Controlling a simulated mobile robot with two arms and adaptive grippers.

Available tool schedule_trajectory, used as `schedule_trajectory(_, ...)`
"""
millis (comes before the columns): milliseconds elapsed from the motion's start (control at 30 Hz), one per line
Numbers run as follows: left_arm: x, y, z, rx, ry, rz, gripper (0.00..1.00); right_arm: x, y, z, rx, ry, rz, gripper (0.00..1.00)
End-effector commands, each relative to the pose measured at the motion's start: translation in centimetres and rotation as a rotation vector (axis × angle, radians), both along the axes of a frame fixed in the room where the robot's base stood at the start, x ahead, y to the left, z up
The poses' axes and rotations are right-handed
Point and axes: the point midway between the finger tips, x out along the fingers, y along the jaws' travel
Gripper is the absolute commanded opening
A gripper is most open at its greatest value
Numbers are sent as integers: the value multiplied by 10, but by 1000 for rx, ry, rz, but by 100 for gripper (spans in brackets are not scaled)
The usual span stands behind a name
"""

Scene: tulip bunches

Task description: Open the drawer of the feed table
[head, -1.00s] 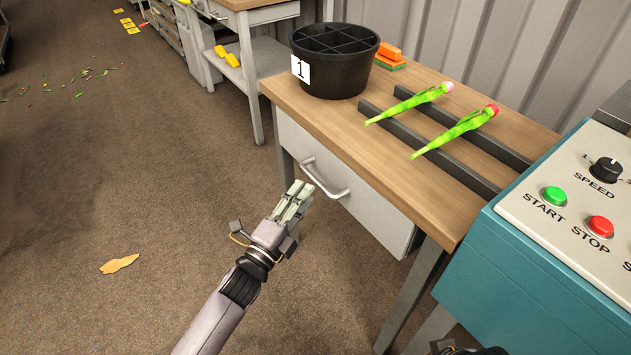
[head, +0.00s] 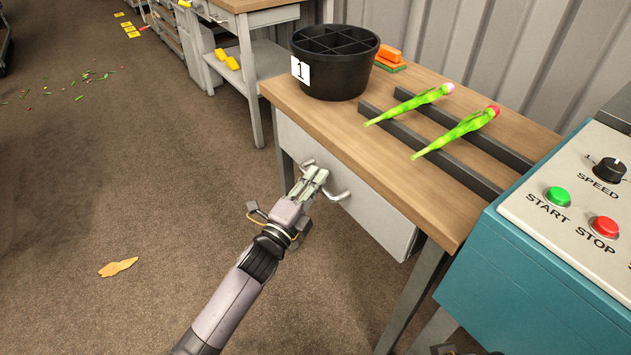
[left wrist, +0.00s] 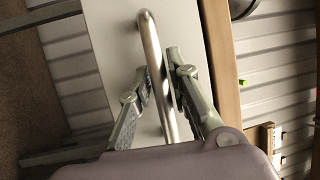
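The feed table (head: 375,165) has a wooden top and a pale grey drawer (head: 378,213) in its front. The drawer front sits flush with the table, so the drawer is closed. Its metal bar handle (head: 340,194) also shows in the left wrist view (left wrist: 150,38). My left gripper (head: 316,176) is at the handle, with one finger on each side of the bar. My right gripper's fingers are not visible.
On the feed table stand a black divided bucket (head: 335,85) marked 1, an orange and green block (head: 389,55), and two tulips (head: 458,132) across dark rails (head: 480,148). A teal control box (head: 530,275) stands close at the right. The floor (head: 150,200) before the drawer is open.

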Motion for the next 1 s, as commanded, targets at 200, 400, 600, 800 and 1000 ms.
schedule_trajectory(200,0,0,0,0,0,0,1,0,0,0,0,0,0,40)
schedule_trajectory(400,0,0,0,1,1,0,0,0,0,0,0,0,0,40)
schedule_trajectory(600,0,0,-1,0,1,0,0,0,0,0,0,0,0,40)
schedule_trajectory(800,0,0,-1,0,1,0,0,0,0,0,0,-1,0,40)
schedule_trajectory(1000,-3,4,-1,1,3,1,0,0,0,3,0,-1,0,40)
